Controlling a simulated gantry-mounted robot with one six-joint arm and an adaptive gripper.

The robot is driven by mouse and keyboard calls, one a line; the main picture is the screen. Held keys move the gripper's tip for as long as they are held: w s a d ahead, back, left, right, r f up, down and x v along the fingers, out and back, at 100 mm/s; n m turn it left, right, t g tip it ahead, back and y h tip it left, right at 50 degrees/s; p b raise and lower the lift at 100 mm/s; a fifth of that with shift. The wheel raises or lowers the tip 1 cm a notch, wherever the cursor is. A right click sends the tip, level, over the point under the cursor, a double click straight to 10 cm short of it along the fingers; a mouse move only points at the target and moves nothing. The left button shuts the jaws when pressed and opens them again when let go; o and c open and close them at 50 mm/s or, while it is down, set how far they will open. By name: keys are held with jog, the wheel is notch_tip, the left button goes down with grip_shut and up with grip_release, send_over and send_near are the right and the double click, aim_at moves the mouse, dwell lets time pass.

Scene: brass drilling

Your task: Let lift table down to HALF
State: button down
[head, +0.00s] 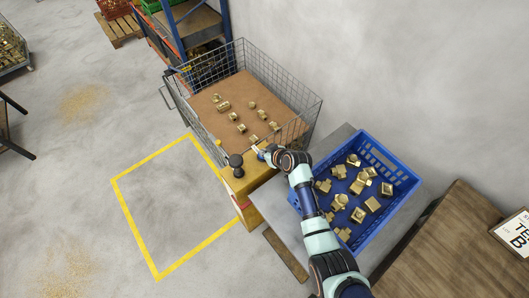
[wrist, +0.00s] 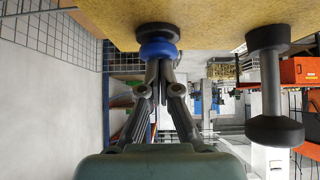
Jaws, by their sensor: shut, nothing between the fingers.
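The lift table's wire-mesh cage (head: 305,112) stands against the wall, with a brown board (head: 240,92) inside carrying several brass fittings. A yellow box (head: 250,184) stands at its near corner. A black round-ended lever (head: 235,162) is on the box; it also shows at right in the wrist view (wrist: 272,90). My gripper (head: 259,150) is at the box top, right of the lever. In the wrist view my gripper (wrist: 157,64) is shut and empty, its tips at a blue-ringed black knob (wrist: 157,47). I cannot tell whether they touch it. No HALF marking is legible.
A blue crate (head: 398,170) of brass fittings sits on a grey table (head: 338,140) beneath my arm. A wooden surface with a sign (head: 515,232) is at lower right. A yellow-taped floor rectangle (head: 125,208) lies empty at left. Shelving (head: 180,35) stands behind the cage.

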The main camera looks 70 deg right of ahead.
jog(key=shift+s+a+f, duration=0.15)
jog(key=shift+a+f, duration=0.05)
jog(key=shift+f, duration=0.95)
jog(key=shift+r, duration=0.1)
dwell(2.8)
jog(key=r+p, duration=0.1)
jog(key=r, duration=0.1)
jog(key=r+p, duration=0.3)
jog(key=r, duration=0.1)
jog(key=shift+w+d+r+p, duration=0.3)
jog(key=shift+r+p, duration=0.05)
jog(key=v, duration=0.9)
jog(key=shift+s, duration=0.25)
jog(key=shift+w, duration=0.1)
